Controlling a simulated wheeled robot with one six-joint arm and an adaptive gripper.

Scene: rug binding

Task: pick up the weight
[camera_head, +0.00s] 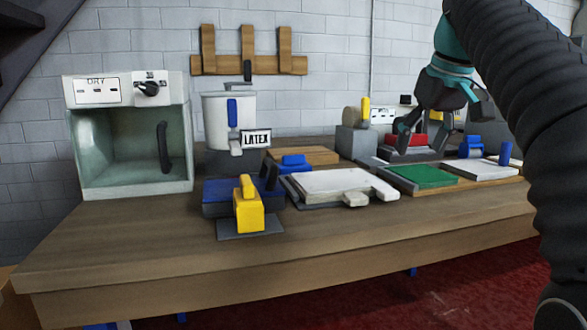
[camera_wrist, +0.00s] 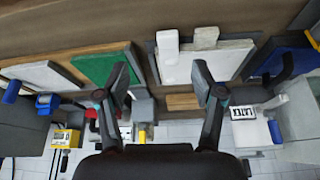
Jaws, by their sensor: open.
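A yellow block with a raised handle (camera_head: 249,213) stands on a flat grey plate (camera_head: 250,236) near the table's front left; it looks most like the weight, though no label confirms this. Its edge may show at the far right of the wrist view. My gripper (camera_head: 422,140) hangs over the right back of the table, well to the right of the yellow block. It also shows in the wrist view (camera_wrist: 160,85) with fingers spread and nothing between them. A red block on a grey base (camera_head: 428,139) is partly hidden behind my gripper.
A white slab on a tray (camera_head: 330,183), a green panel (camera_head: 422,177) and another white panel (camera_head: 478,170) lie across the table. A latex pot (camera_head: 217,115) and an open drying box (camera_head: 130,150) stand at back left. The front strip of the wooden table (camera_head: 150,245) is clear.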

